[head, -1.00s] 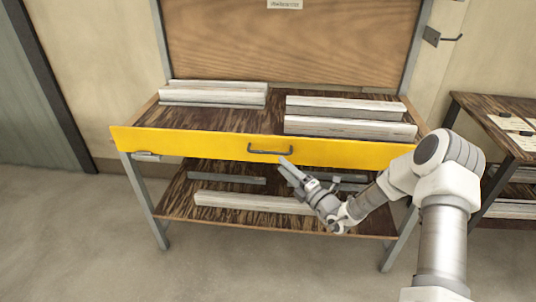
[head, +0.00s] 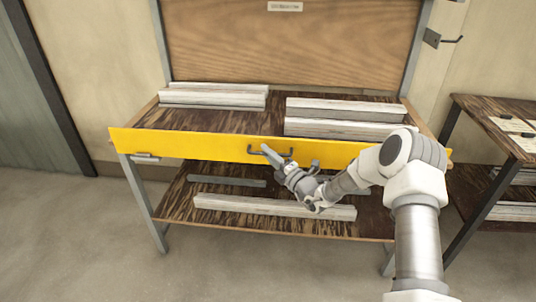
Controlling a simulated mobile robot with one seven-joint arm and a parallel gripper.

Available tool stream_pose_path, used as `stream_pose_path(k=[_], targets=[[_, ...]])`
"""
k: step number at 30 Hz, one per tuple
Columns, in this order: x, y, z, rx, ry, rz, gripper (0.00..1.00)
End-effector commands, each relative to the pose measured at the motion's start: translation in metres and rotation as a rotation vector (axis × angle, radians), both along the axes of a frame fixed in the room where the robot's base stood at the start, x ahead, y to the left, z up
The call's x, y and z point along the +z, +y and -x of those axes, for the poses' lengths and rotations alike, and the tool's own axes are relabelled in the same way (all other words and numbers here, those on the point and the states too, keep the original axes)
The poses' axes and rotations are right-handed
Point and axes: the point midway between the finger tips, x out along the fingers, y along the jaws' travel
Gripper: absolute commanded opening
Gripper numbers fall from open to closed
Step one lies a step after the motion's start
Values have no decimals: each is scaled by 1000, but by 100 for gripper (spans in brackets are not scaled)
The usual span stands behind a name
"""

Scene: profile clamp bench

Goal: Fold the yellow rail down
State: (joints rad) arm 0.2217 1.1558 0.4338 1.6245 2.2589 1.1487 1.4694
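The yellow rail (head: 190,145) is a long flat board standing upright along the front edge of the bench's upper shelf. A dark U-shaped handle (head: 284,157) is fixed at the middle of its front face. My gripper (head: 268,152) is at the left part of this handle, with its fingers pointing up and left. The fingers overlap the handle in the picture. I cannot tell whether they are closed on it or only in front of it.
White profiles (head: 345,129) lie on the upper shelf behind the rail. More lie on the lower shelf (head: 180,205) beneath my gripper. A side table (head: 490,130) stands at the right, and a wall hook (head: 452,39) sticks out above it. The floor at the left is clear.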

Motion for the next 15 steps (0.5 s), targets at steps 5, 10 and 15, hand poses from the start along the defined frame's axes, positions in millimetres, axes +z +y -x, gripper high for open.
stream_pose_path(k=[5, 10, 15], targets=[[0, 0, 0, 0, 0, 0, 0], [0, 0, 0, 0, 0, 0, 0], [0, 0, 0, 0, 0, 0, 0]])
